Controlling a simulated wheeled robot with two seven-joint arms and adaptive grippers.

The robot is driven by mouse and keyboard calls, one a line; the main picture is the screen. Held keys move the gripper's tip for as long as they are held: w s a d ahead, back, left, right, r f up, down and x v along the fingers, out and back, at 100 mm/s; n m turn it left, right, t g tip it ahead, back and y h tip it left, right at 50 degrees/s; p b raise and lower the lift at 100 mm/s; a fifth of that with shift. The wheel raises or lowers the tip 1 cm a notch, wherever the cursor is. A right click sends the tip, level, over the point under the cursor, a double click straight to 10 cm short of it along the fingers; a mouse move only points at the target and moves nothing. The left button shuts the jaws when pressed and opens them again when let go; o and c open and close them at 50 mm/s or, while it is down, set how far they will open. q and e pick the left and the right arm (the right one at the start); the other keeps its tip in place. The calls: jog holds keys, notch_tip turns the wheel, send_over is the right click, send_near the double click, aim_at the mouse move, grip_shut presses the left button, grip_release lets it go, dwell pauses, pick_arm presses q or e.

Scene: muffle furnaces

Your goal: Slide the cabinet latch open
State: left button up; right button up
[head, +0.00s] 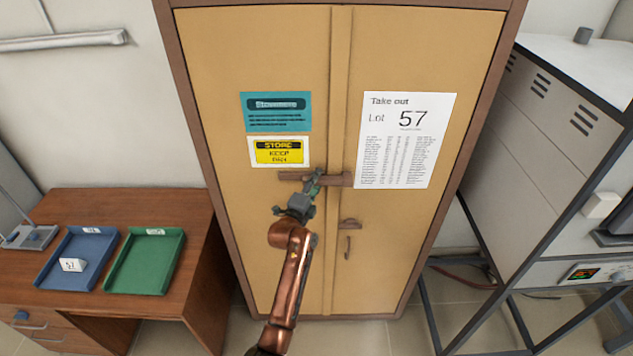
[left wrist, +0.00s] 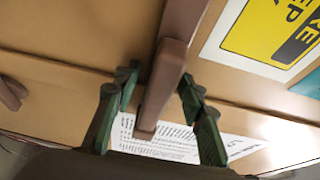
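The cabinet (head: 265,220) is tan with a brown frame, and its two doors are shut. The brown latch bar (head: 338,180) lies horizontally across the seam between the doors. In the left wrist view, a brown knob (left wrist: 164,88) stands out from the latch bar (left wrist: 186,25). My left gripper (head: 317,183) is at the latch, near the seam. In the left wrist view its green fingertips (left wrist: 160,90) are spread on either side of the knob, with gaps that show. My gripper hides part of the latch in the head view. My right gripper is in neither view.
A small handle (head: 348,245) sits lower on the right door. A desk (head: 180,207) with a blue tray (head: 92,234) and a green tray (head: 145,262) stands at the left. A grey furnace unit (head: 540,130) on a dark frame stands at the right.

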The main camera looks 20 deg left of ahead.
pick_arm(q)
jog(key=shift+c, duration=0.6)
grip_shut()
